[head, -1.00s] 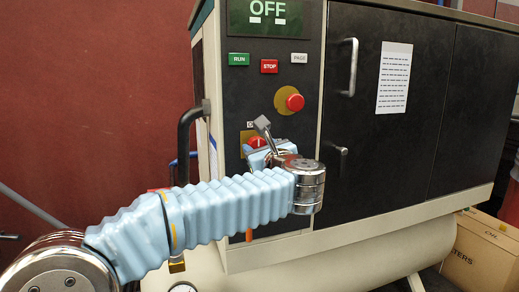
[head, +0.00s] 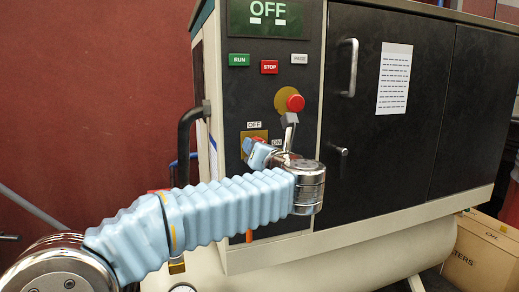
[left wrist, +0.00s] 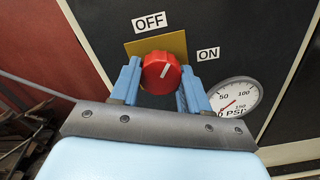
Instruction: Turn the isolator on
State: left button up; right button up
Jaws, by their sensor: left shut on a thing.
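The isolator is a red round knob (left wrist: 158,84) on a yellow plate (left wrist: 172,43), with an OFF label (left wrist: 150,22) above and an ON label (left wrist: 208,54) to the right. Its white pointer line aims between the two labels in the left wrist view. My left gripper (left wrist: 159,73) has its blue fingers on both sides of the knob and is shut on it. In the head view the gripper (head: 258,152) covers most of the knob; the yellow plate (head: 262,134) shows behind it. My right gripper is not in view.
Above are a display reading OFF (head: 268,14), the RUN (head: 239,60) and STOP (head: 269,67) buttons, and a red emergency button (head: 295,103). A pressure gauge (left wrist: 236,97) is right of the knob.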

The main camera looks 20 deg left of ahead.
pick_arm(q)
jog(key=shift+m+p, duration=2.15)
jog(key=shift+m, duration=3.15)
jog(key=o, duration=1.1)
jog(key=shift+c, duration=0.2)
jog(key=b+v, duration=0.2)
jog(key=v, duration=1.1)
jog(key=shift+s+d, duration=0.25)
jog(key=shift+s, duration=0.1)
